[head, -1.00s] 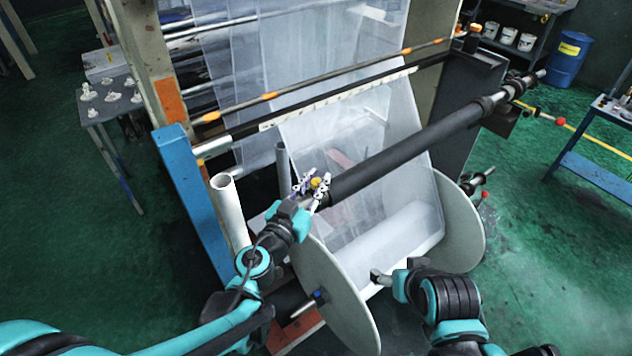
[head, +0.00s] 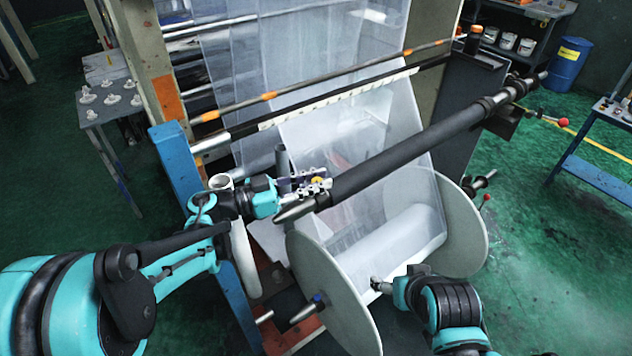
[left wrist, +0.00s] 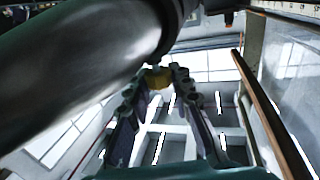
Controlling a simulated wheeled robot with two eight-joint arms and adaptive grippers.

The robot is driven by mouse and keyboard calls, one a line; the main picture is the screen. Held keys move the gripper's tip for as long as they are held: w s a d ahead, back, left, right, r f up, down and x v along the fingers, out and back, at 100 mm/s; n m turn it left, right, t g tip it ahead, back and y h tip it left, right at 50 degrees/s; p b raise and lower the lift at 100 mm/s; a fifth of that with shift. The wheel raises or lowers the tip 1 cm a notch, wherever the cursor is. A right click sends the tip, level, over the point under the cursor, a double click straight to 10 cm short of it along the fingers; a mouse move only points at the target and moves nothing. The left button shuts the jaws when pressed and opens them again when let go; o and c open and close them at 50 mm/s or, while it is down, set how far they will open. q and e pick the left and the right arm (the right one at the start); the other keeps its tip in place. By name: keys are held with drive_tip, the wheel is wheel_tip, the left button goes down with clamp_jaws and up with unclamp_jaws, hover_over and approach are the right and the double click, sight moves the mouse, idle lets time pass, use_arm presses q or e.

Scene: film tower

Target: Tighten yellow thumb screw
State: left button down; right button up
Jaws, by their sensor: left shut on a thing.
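The yellow thumb screw (head: 318,181) sits at the near end of the black roller shaft (head: 400,150). My left gripper (head: 316,184) reaches it from the left, with its fingers lying nearly level. In the left wrist view the screw (left wrist: 158,78) is pinched between the two fingertips (left wrist: 157,74), just beside the shaft (left wrist: 80,70). The fingers hide part of the screw in the head view. My right gripper (head: 378,286) hangs low, away from the screw, by the film roll; its fingers are too small to read.
A large pale disc (head: 325,285) and the film roll (head: 385,245) lie below the shaft. A blue frame post (head: 188,175) and a grey upright tube (head: 243,260) stand close to my left arm. Clear film (head: 330,120) hangs behind.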

use_arm(q)
drive_tip(key=shift+m+g, duration=0.4)
drive_tip(key=c, duration=1.3)
unclamp_jaws()
drive_tip(key=shift+d, duration=0.1)
drive_tip(key=v, duration=1.2)
drive_tip(key=shift+f, duration=0.2)
